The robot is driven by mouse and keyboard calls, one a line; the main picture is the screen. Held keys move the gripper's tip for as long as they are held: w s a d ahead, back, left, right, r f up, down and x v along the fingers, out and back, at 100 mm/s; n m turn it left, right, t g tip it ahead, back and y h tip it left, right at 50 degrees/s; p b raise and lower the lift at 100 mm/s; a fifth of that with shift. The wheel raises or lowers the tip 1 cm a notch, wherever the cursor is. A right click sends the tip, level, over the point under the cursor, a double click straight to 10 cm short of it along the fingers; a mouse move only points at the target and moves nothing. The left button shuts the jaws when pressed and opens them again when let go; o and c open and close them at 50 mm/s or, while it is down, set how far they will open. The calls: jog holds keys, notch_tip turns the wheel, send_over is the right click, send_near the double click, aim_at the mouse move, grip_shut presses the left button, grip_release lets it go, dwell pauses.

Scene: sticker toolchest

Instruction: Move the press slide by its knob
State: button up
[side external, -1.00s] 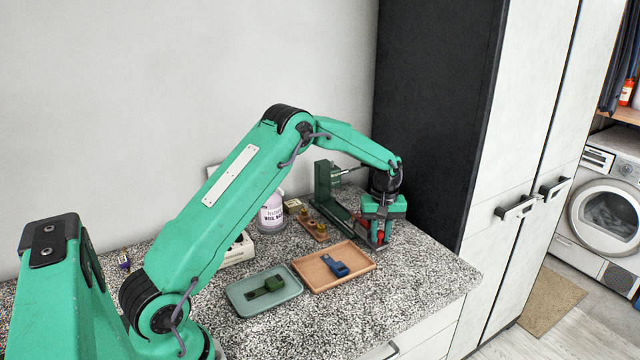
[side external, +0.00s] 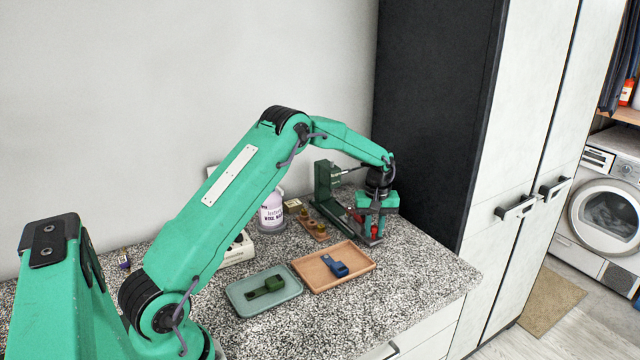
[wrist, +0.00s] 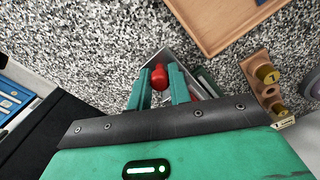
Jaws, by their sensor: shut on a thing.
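The green press (side external: 326,182) stands at the back right of the worktop, its base running toward the front right. The red knob (wrist: 159,77) shows in the wrist view between my two green fingers, over a grey metal part of the press. My gripper (side external: 367,228) points down at the front end of the press and is shut on the knob; it also shows in the wrist view (wrist: 159,84). In the side view my gripper hides most of the slide and knob.
A tan tray (side external: 310,276) with a blue part (side external: 335,266) lies in front of the press. A green tray (side external: 238,297) with a dark green part (side external: 266,287) is left of it. A wooden block with brass knobs (side external: 309,227) and a labelled tub (side external: 271,212) stand left of the press. A tall dark cabinet (side external: 430,110) rises close behind my gripper.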

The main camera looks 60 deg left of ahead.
aim_at(353, 211)
jog(key=shift+a, duration=4.5)
jog(key=shift+a+r, duration=0.1)
jog(key=shift+a, duration=0.5)
